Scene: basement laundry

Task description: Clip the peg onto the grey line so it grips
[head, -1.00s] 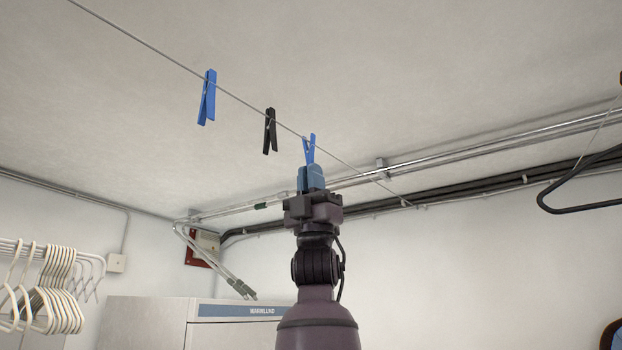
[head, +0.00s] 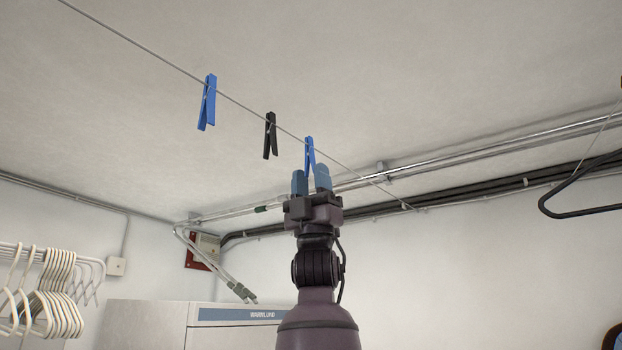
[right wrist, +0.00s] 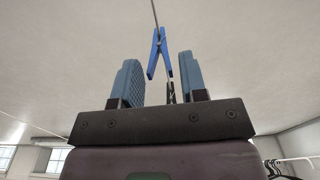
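The blue peg (head: 309,155) hangs on the grey line (head: 345,166), its upper end at the line and its legs pointing down. In the right wrist view the peg (right wrist: 158,54) shows its spread legs below the line (right wrist: 154,12). My right gripper (head: 310,172) is just below it, fingers apart, one on each side of the peg's lower end. In the right wrist view gaps show between both fingers and the peg, so the gripper (right wrist: 159,68) holds nothing. My left gripper is not in view.
Another blue peg (head: 207,102) and a black peg (head: 270,135) hang on the line to the left. Metal pipes (head: 470,157) run along the wall behind. White hangers (head: 60,290) are at lower left, a dark hanger (head: 580,212) at right. A cabinet (head: 150,325) stands below.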

